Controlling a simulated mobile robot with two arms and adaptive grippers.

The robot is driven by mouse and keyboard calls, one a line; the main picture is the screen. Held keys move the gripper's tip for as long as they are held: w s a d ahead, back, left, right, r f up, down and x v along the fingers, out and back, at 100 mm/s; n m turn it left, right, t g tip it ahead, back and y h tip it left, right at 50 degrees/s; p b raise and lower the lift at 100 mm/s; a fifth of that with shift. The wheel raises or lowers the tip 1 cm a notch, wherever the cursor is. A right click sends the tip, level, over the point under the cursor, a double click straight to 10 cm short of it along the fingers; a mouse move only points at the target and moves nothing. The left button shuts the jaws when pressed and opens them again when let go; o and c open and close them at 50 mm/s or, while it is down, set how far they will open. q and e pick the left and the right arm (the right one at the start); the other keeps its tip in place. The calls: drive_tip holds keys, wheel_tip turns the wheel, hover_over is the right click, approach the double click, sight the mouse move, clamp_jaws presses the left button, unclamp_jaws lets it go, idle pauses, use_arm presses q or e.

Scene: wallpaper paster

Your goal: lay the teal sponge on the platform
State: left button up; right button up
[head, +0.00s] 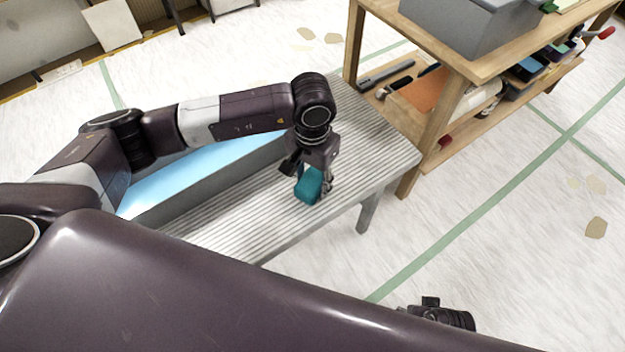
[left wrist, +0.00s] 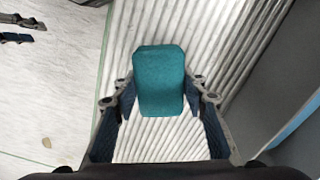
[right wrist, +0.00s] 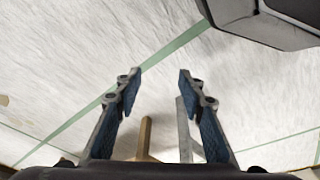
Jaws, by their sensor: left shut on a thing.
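The teal sponge (head: 309,186) is between the fingers of my left gripper (head: 308,181), over the ribbed grey platform (head: 345,150). In the left wrist view the sponge (left wrist: 160,80) sits between the fingertips, with the platform's ridges (left wrist: 150,142) around and below it. My left gripper is shut on the sponge. I cannot tell whether the sponge's underside touches the platform. My right gripper (right wrist: 158,85) is empty and open over the floor, its fingers apart in the right wrist view.
A light blue-topped grey block or tray (head: 200,170) lies along the platform's left part, behind my left arm. A wooden workbench (head: 440,100) with a grey box (head: 470,25) on top and tools on its shelf stands beside the platform's right end.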

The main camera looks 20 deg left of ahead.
sight(312, 179)
use_arm(q)
drive_tip(key=o, duration=0.8)
drive_tip(key=shift+c, duration=0.2)
drive_tip(key=o, duration=0.4)
drive_tip(key=shift+o, duration=0.2)
use_arm(e)
drive_tip(key=shift+r, duration=0.4)
use_arm(q)
drive_tip(key=shift+r, duration=0.15)
wheel_tip(312, 179, up, 12)
drive_tip(key=shift+p, duration=0.4)
use_arm(e)
drive_tip(key=f, duration=0.1)
drive_tip(key=s+f, duration=0.1)
drive_tip(key=f, duration=0.2)
drive_tip(key=shift+s+d, duration=0.15)
drive_tip(key=shift+s, duration=0.15)
